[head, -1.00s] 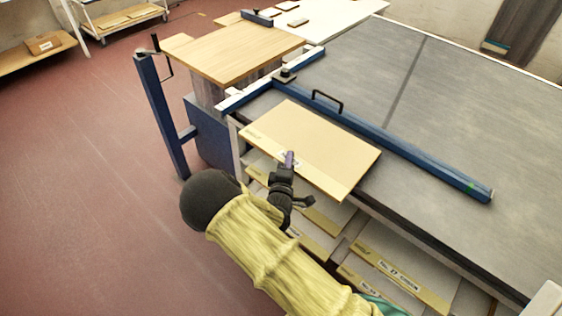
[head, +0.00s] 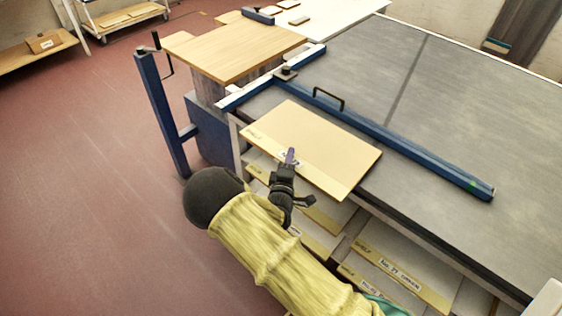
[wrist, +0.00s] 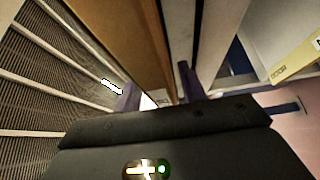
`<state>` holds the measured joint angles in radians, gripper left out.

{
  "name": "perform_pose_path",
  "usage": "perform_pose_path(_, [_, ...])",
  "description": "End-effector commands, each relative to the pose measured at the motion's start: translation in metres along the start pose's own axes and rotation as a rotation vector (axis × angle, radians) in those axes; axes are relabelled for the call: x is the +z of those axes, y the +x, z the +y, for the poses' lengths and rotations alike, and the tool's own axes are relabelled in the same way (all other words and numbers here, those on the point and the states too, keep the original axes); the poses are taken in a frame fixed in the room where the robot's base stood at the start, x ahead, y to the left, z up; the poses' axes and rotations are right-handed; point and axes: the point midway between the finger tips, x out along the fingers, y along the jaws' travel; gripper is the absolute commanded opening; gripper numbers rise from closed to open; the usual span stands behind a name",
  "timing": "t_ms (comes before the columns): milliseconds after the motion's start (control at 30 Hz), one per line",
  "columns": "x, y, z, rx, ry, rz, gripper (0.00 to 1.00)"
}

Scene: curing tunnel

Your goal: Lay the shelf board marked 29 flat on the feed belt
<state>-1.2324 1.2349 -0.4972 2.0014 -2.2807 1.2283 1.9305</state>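A cream shelf board (head: 320,143) with a yellow front strip is at the near left end of the grey feed belt (head: 460,110). Its far side overlaps the belt, and its near side sticks out past the front edge. I cannot tell whether it touches the belt. My gripper (head: 289,158) is at the board's front edge, one purple finger over its top by a white label. The label's number is not readable. In the wrist view my gripper (wrist: 158,92) has its fingers on either side of the brown board (wrist: 135,45), shut on it. The lower finger is hidden in the head view.
A blue rail (head: 400,146) with a black handle crosses the belt behind the board. Several labelled boards (head: 400,272) lie on racks below the belt. A wood-topped table (head: 235,52) and blue post (head: 160,110) stand left. The red floor (head: 85,190) is open.

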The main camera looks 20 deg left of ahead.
Motion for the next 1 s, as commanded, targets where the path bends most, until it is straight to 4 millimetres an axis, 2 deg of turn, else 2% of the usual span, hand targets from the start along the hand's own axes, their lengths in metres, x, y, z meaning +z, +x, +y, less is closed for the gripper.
perform_pose_path(300, [0.0, -0.002, -0.004, -0.009, 0.0, 0.001, 0.42])
perform_pose_path(467, [-0.001, -0.014, -0.004, -0.009, 0.0, 0.001, 0.42])
perform_pose_path(667, [-0.002, -0.048, -0.004, -0.009, 0.0, 0.002, 0.42])
perform_pose_path(1000, [-0.002, -0.117, -0.002, -0.007, -0.001, 0.002, 0.42])
